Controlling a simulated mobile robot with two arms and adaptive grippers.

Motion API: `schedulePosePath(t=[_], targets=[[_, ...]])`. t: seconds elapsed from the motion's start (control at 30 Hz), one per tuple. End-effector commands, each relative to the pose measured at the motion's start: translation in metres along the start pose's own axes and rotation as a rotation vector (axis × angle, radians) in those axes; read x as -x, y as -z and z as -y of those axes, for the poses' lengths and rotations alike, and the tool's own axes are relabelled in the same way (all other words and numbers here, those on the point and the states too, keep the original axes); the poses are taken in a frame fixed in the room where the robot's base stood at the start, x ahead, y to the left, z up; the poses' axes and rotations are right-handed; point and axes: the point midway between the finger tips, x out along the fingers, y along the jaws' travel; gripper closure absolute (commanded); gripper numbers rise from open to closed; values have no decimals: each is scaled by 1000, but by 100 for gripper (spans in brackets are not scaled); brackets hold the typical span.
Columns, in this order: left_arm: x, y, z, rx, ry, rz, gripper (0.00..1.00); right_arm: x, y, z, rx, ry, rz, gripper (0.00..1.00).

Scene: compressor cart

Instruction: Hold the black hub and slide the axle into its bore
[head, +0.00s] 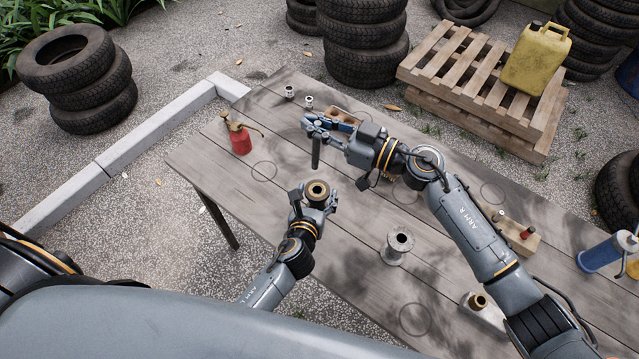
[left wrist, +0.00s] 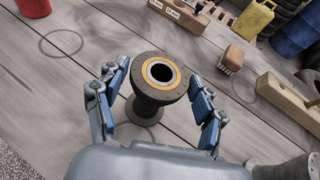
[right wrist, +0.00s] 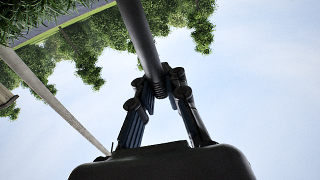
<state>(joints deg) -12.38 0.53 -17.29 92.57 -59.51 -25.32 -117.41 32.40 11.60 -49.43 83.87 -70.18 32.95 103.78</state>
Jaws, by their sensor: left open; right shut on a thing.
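The black hub (head: 317,188) stands upright on the wooden bench, its brass-ringed bore facing up. In the left wrist view the hub (left wrist: 157,103) sits between the blue fingers of my left gripper (left wrist: 157,98), which is open with a visible gap on each side. The left gripper also shows in the head view (head: 316,203). My right gripper (head: 317,125) is shut on the dark axle (head: 316,154), which hangs near upright with its lower end above the hub, apart from it. The right wrist view shows the axle (right wrist: 138,30) clamped between the right fingertips (right wrist: 162,88).
A red oil can (head: 240,138) stands left on the bench (head: 225,175). A grey spool (head: 399,241) stands right of the hub. A wooden block (head: 341,115) lies behind my right gripper. Bench left of the hub is clear.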

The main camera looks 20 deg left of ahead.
Motion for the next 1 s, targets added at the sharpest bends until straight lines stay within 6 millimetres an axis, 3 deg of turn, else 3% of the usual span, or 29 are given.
schedulePosePath(t=[0.1,0.3,0.73,1.0], targets=[[-23,0,0,2,-1,-1,31,0,1,0,1,0,-2,100],[-48,0,0,1,-1,0,31,0,1,0,1,0,-2,100],[-56,1,0,1,-1,-1,31,0,1,0,1,0,-2,100],[-56,1,0,1,-1,-1,86,0,1,0,1,0,-2,100]])
